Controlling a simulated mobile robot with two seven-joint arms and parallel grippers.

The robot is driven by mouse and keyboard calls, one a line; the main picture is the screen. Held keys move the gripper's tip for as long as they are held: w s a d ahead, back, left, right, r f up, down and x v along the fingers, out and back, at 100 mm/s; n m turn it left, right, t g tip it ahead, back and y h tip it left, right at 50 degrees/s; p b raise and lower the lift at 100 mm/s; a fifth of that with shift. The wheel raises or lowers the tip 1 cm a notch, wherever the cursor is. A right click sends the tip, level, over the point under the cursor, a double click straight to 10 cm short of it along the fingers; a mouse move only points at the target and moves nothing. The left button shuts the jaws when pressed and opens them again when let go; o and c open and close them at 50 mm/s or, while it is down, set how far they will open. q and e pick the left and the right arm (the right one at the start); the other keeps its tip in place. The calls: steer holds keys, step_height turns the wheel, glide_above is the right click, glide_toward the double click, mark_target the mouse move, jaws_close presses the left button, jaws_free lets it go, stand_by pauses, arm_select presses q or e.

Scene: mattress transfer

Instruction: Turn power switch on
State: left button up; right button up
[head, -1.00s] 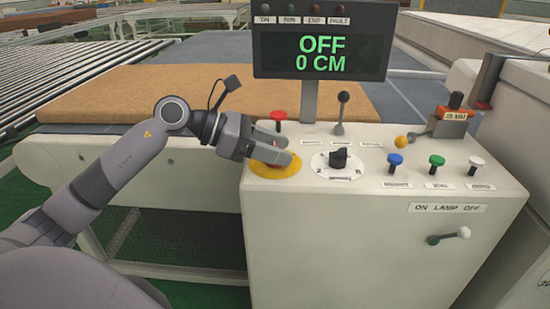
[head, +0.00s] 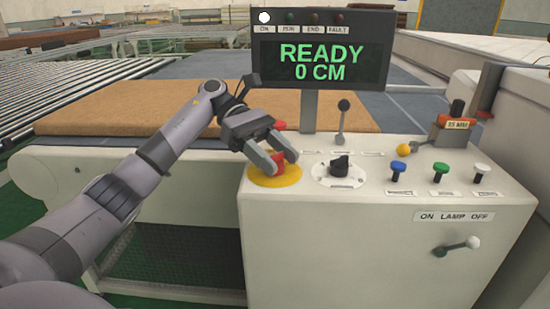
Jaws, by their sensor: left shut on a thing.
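My left gripper (head: 279,163) reaches in from the left over the front left of the white control console (head: 350,215). Its two fingers are shut on a red knob (head: 277,158) that stands on a round yellow plate (head: 275,178); the fingers partly hide the knob. The display (head: 320,55) above the console reads "READY 0 CM" in green. The lamp over its "ON" label (head: 264,17) is lit white. A black rotary knob (head: 340,165) on a white dial plate sits to the right of the gripper. My right gripper is not in view.
Behind the gripper is another red button (head: 279,124). A brown mattress (head: 150,105) lies behind the arm.

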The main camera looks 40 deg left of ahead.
mark_target(275, 155)
arm_select(q)
steer(key=shift+f+m+g, duration=0.1)
steer(key=shift+m+g, duration=0.4)
steer(key=shift+g, duration=0.1)
steer(key=o, duration=1)
steer(key=shift+c, duration=0.2)
steer(key=shift+v, duration=1.1)
steer(key=shift+p+v, duration=0.75)
steer(key=shift+v, duration=0.6)
steer(key=shift+w+a+r+p, duration=0.15)
steer(key=shift+a+r+p, duration=0.2)
steer(key=shift+p, duration=0.55)
steer(key=shift+w+a+r+p, duration=0.15)
steer(key=shift+a+p, duration=0.2)
steer(key=shift+p, duration=0.2)
steer(key=shift+a, duration=0.25)
